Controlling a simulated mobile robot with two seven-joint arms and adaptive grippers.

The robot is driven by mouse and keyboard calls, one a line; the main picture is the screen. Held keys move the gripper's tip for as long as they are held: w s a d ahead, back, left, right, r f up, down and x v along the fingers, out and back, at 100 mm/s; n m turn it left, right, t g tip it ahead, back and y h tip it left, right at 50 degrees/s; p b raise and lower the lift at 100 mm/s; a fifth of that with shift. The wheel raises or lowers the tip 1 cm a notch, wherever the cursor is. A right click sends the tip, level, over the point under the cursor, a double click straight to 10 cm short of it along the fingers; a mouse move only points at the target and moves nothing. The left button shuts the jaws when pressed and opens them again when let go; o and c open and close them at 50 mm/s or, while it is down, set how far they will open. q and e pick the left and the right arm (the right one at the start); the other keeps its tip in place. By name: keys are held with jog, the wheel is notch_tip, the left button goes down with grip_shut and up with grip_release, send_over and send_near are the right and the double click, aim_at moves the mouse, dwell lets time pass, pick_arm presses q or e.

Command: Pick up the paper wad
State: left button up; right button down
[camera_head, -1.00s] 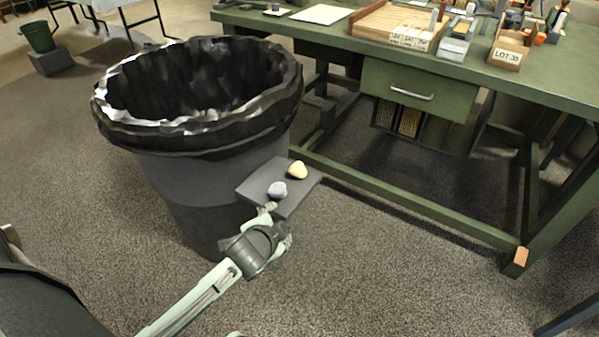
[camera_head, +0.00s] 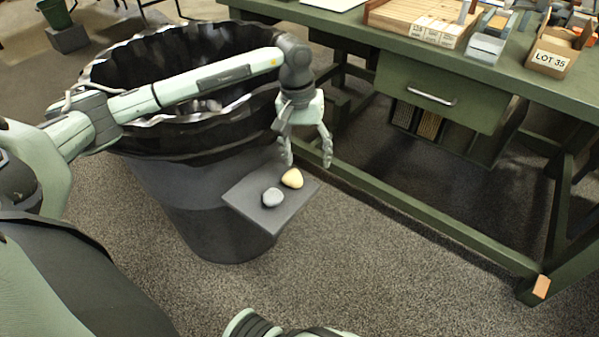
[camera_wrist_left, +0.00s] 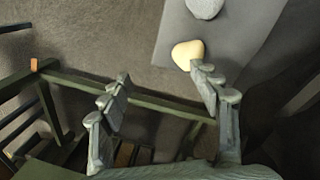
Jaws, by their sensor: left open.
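Two small rounded lumps lie on a dark grey slab (camera_head: 296,204) in front of the bin: a pale yellow one (camera_head: 292,178) and a light grey one (camera_head: 272,197). I cannot tell for sure which is the paper wad. My left gripper (camera_head: 307,160) points down, open and empty, just above and beyond the yellow lump. In the left wrist view, the open fingers (camera_wrist_left: 155,85) have the yellow lump (camera_wrist_left: 187,54) just beyond the right fingertip, and the grey lump (camera_wrist_left: 204,6) is farther off, cut by the top edge.
A large dark bin (camera_head: 200,200) with a crumpled black liner stands behind the slab, under my left arm. A green workbench (camera_head: 400,50) with a drawer (camera_head: 440,95), a lower rail and wooden trays is at the right. Carpet in front is clear.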

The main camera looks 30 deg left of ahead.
aim_at(292, 173)
pick_arm(q)
jog(key=a+y, duration=0.1)
jog(key=a, duration=0.2)
jog(key=shift+a+m, duration=0.3)
jog(key=shift+a, duration=0.05)
jog(key=f, duration=0.2)
jog(key=s+f, duration=0.1)
jog(key=f, duration=0.3)
jog(key=shift+s+d+f, duration=0.1)
jog(key=shift+s+d, duration=0.1)
jog(key=shift+d, duration=0.05)
jog(key=shift+f, duration=0.45)
jog(key=c, duration=0.9)
